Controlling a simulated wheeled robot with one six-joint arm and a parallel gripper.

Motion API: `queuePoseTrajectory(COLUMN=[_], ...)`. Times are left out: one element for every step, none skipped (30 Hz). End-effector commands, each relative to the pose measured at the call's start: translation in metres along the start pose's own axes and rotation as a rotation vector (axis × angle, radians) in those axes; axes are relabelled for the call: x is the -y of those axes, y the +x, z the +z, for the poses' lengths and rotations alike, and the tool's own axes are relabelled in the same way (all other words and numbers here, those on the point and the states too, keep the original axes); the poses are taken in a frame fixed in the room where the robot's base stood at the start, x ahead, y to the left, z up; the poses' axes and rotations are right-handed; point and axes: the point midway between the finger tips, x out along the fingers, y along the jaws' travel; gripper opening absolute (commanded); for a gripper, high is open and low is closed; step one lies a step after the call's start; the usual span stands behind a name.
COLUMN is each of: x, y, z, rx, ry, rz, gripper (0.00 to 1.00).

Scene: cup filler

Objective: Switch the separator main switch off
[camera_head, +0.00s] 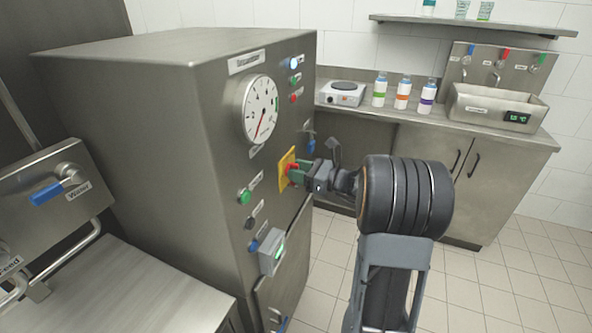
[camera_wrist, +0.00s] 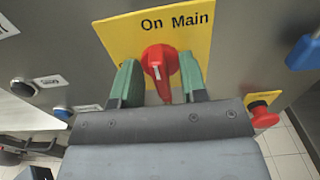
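The separator main switch is a red rotary knob (camera_wrist: 160,62) on a yellow plate (camera_wrist: 118,32) that reads "On" and "Main" in the wrist view. The knob's grip runs roughly up and down, with a white mark on it. My gripper (camera_wrist: 160,82) has its two green fingers on either side of the knob, with small gaps visible, so it is open around the knob. The gripper body hides the lower part of the plate. In the head view my gripper (camera_head: 293,172) is at the yellow plate (camera_head: 284,160) on the cabinet front.
The steel cabinet (camera_head: 130,110) carries a round gauge (camera_head: 261,108), a green button (camera_head: 244,196) and a grey box (camera_head: 272,250). A red mushroom button (camera_wrist: 263,115) sits right of my gripper, and a blue handle (camera_wrist: 304,52) is above it. A counter stands behind.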

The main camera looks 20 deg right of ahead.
Motion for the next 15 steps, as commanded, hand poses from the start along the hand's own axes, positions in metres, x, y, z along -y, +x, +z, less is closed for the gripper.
queuePoseTrajectory(x=[-0.0005, -0.0006, -0.0005, -0.0005, -0.0004, -0.0003, -0.0003, -0.0003, -0.0003, -0.0003, -0.0003, -0.0003, -0.0004, -0.0004, -0.0004], y=[0.0041, 0.0058, 0.0075, 0.0084, 0.0091, 0.0098, 0.0101, 0.0103, 0.0104, 0.0104, 0.0104, 0.0104, 0.0104, 0.0103, 0.0103], z=[-0.0001, -0.0001, -0.0001, -0.0001, -0.0001, -0.0002, -0.0002, -0.0002, -0.0002, -0.0002, -0.0002, -0.0002, -0.0002, -0.0002, -0.0001], rx=[0.000, 0.001, 0.001, 0.001, 0.000, 0.000, 0.000, 0.000, 0.000, 0.000, 0.000, 0.000, 0.000, 0.000, 0.000], ry=[0.000, 0.001, 0.001, 0.001, 0.001, 0.001, 0.001, 0.001, 0.001, 0.001, 0.001, 0.001, 0.000, 0.000, 0.000], rz=[0.002, 0.002, 0.001, 0.001, 0.001, 0.000, 0.000, 0.000, 0.000, 0.000, 0.000, 0.000, 0.000, 0.000, 0.000], gripper=[0.39, 0.39, 0.39, 0.39, 0.39, 0.39, 0.39, 0.39, 0.39, 0.39, 0.39, 0.39, 0.39, 0.39, 0.36])
